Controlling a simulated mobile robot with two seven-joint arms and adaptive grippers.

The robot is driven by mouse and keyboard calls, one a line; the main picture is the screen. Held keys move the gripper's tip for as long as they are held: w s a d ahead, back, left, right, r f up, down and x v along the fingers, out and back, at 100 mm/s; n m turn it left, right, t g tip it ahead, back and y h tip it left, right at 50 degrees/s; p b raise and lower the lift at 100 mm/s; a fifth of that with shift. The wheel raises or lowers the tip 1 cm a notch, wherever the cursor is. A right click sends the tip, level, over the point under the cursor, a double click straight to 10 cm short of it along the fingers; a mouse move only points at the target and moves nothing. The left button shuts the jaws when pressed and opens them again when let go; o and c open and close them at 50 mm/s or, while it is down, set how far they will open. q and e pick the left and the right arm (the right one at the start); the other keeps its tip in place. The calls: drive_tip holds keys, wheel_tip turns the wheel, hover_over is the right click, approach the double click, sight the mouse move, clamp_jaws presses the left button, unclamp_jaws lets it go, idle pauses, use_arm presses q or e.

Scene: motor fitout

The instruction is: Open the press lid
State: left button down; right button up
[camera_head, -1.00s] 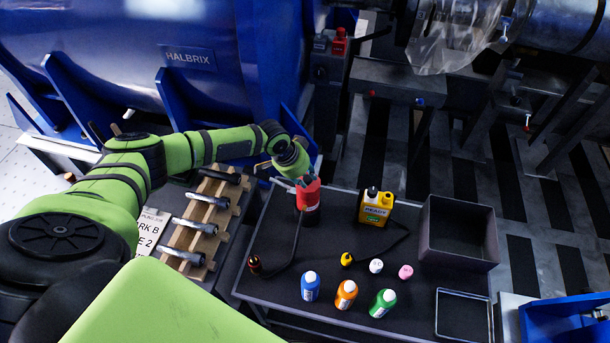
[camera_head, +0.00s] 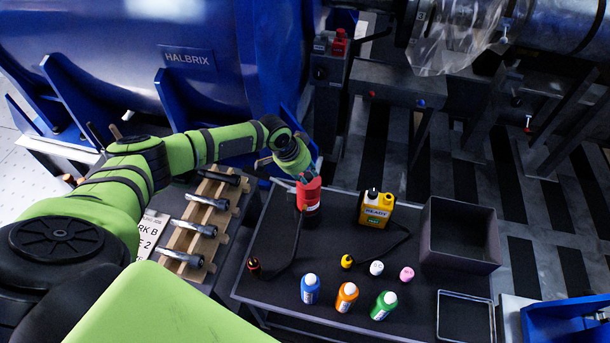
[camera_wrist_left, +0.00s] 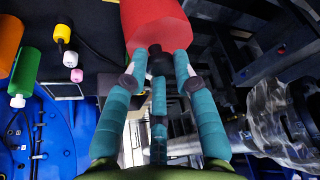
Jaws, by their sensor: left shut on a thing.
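My left gripper (camera_head: 305,178) reaches down to a red container (camera_head: 309,198) at the back left of the dark bench. In the left wrist view, its teal fingers (camera_wrist_left: 160,68) are closed around a black knob or neck (camera_wrist_left: 158,60) at the end of the red body (camera_wrist_left: 155,22). The fingers hide part of this dark piece. The red container appears upright, with a thin black hose running down to a small dark, red-topped piece (camera_head: 254,265). I cannot pick out a press lid for certain in either view. My right gripper is not in view.
The dark bench (camera_head: 275,240) also holds a yellow container (camera_head: 376,208), several small coloured bottles, an open dark box (camera_head: 458,232) and a shallow tray (camera_head: 465,318). A wooden rack (camera_head: 205,225) of metal tools stands left of it. A large blue tank (camera_head: 140,50) stands behind.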

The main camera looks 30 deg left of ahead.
use_arm(q)
drive_tip(key=shift+w+a+r+b, duration=0.15)
drive_tip(key=shift+w+r+b, duration=0.1)
drive_tip(key=shift+w+b, duration=0.45)
drive_tip(key=shift+w+a+r+b, duration=0.2)
drive_tip(key=shift+w+b, duration=0.3)
drive_tip(key=shift+w, duration=0.35)
drive_tip(key=c, duration=1.9)
unclamp_jaws()
drive_tip(key=w+b, duration=0.2)
drive_tip(key=b, duration=0.1)
drive_tip(key=w+a+f+b, duration=0.1)
drive_tip(key=w+b, duration=0.1)
drive_tip(key=b, duration=0.2)
drive_tip(key=w+f+b, duration=0.1)
drive_tip(key=w+b, duration=0.2)
drive_tip(key=b, duration=0.1)
drive_tip(key=shift+a+f, duration=0.25)
drive_tip(key=shift+a, duration=0.15)
drive_tip(key=shift+c, duration=0.2)
drive_tip(key=o, duration=0.6)
drive_tip(key=shift+r, duration=0.15)
drive_tip(key=o, duration=0.4)
drive_tip(key=shift+w+f, duration=0.15)
drive_tip(key=shift+f, duration=0.05)
drive_tip(key=shift+c, duration=0.2)
drive_tip(key=shift+s+r, duration=0.1)
drive_tip(key=shift+s, duration=0.15)
drive_tip(key=shift+w, duration=0.15)
